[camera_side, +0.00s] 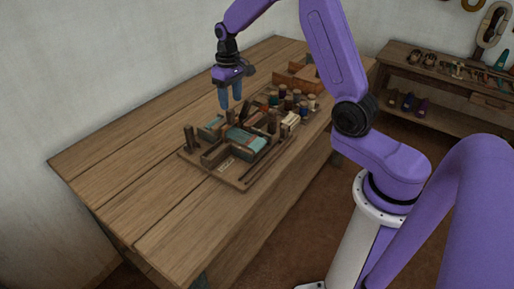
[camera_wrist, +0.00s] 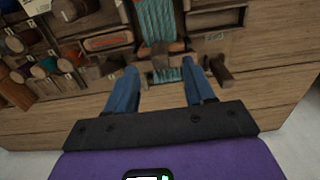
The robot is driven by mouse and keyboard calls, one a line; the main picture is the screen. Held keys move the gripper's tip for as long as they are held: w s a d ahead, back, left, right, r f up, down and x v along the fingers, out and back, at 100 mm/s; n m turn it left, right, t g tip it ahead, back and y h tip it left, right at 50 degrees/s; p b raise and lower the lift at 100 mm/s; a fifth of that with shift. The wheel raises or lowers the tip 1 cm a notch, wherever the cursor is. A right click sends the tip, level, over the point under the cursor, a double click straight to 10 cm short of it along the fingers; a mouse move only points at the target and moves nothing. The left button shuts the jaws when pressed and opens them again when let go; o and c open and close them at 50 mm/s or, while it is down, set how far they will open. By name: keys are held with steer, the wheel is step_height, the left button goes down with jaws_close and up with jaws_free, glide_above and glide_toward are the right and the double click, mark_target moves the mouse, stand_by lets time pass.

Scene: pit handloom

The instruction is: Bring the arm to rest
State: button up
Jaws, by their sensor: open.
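My gripper (camera_side: 231,97) has blue fingers and a purple body. It points down above the back edge of a wooden tray rig (camera_side: 235,184) on the workbench. In the wrist view my gripper (camera_wrist: 161,84) shows two fingers spread apart with nothing between them. Beyond the fingertips lies a strip of teal cloth or yarn (camera_wrist: 158,22) on the wooden frame. The teal piece (camera_side: 246,140) also shows in the side view. The fingers look apart from the rig, but the exact gap is hard to tell.
Several thread spools (camera_side: 283,91) stand on the tray's right part. An orange-brown wooden box (camera_side: 297,77) sits behind them. The left part of the workbench (camera_side: 130,165) is bare. A shelf (camera_side: 455,85) with tools stands against the wall at the right.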

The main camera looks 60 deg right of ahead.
steer(key=s+a+r+n, duration=0.3)
steer(key=s+a, duration=0.3)
steer(key=s, duration=0.1)
steer(key=s+a+r+n, duration=0.2)
steer(key=s+a+n, duration=0.1)
steer(key=s+a, duration=0.35)
steer(key=s+r+n, duration=0.1)
steer(key=s+n, duration=0.5)
steer(key=s, duration=1.4)
steer(key=shift+s+n, duration=0.3)
